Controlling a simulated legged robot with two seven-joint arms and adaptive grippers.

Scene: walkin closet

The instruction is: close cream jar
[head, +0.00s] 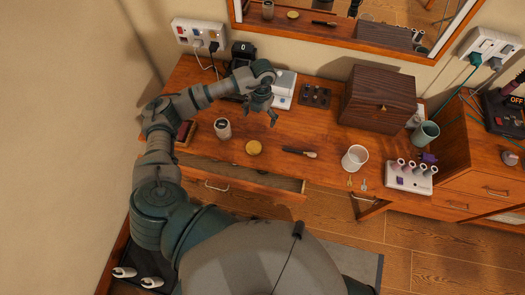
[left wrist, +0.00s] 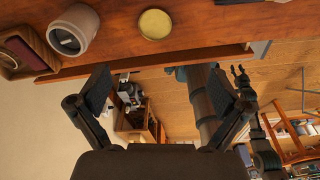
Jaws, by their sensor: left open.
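The cream jar (head: 223,128) is a small pale round container, standing upright with its top uncovered, on the wooden dresser top. It also shows at the upper left of the left wrist view (left wrist: 74,28). A round gold lid (head: 254,147) lies flat on the wood to the jar's right, apart from it; it also shows in the left wrist view (left wrist: 154,23). My left gripper (head: 261,119) is open and empty above the dresser, right of the jar and behind the lid. What seems to be my right gripper shows small in the left wrist view (left wrist: 240,75); its jaw state is unclear.
A dark brush (head: 298,152) lies right of the lid, and a white cup (head: 354,158) stands farther right. A dark wooden box (head: 378,98) stands at the back. A brown tray (head: 185,132) is left of the jar. A front drawer (head: 245,182) is pulled out.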

